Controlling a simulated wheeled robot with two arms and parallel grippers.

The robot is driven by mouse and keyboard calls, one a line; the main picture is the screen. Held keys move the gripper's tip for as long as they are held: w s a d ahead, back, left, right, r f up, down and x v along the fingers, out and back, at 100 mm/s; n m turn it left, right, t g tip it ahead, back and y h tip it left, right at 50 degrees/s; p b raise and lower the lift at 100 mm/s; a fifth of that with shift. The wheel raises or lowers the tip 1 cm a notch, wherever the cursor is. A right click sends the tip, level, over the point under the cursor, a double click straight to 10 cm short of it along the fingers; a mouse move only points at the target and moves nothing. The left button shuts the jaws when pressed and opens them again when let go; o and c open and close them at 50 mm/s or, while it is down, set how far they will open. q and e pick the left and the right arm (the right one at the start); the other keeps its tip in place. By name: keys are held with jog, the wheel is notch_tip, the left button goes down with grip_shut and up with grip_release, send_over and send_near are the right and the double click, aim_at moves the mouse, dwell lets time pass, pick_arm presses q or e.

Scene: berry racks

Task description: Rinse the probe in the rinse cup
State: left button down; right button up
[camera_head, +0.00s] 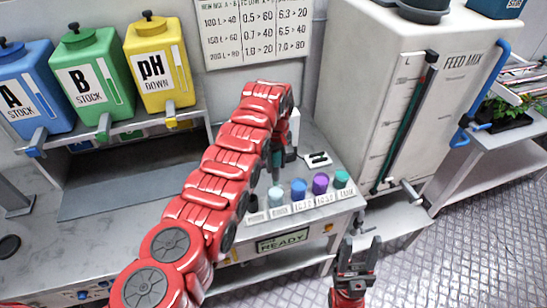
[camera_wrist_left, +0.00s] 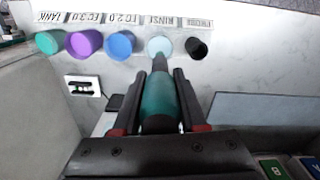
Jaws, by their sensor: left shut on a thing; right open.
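My left gripper (camera_head: 277,155) is shut on the probe, which has a teal body (camera_wrist_left: 158,98) and a narrow grey tip. The probe points down toward the light blue rinse cup (camera_head: 276,196). In the left wrist view the tip overlaps the near edge of the rinse cup (camera_wrist_left: 159,46); I cannot tell whether it is inside the cup or above it. My right gripper (camera_head: 361,245) is open and empty, in front of the bench at the lower right.
A black cup (camera_head: 252,204) stands left of the rinse cup. Blue (camera_head: 298,188), purple (camera_head: 320,183) and green (camera_head: 341,178) cups stand to its right. A small white device (camera_head: 318,160) lies behind them. The feed mix tank (camera_head: 385,90) stands to the right.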

aim_at(276, 180)
pick_arm(q)
jog(key=shift+w+d+f, duration=0.1)
jog(key=shift+d+f, duration=0.15)
jog(key=shift+f, duration=0.35)
jog(key=shift+a+f+b, duration=0.25)
jog(key=shift+f+b, duration=0.55)
jog(key=shift+f, duration=0.45)
notch_tip(276, 180, down, 4)
jog(key=b, duration=0.3)
jog(key=shift+d+r, duration=0.1)
jog(key=shift+r, duration=0.05)
jog(key=shift+f+b, duration=0.7)
jog(key=shift+b, duration=0.15)
jog(key=shift+r, duration=0.1)
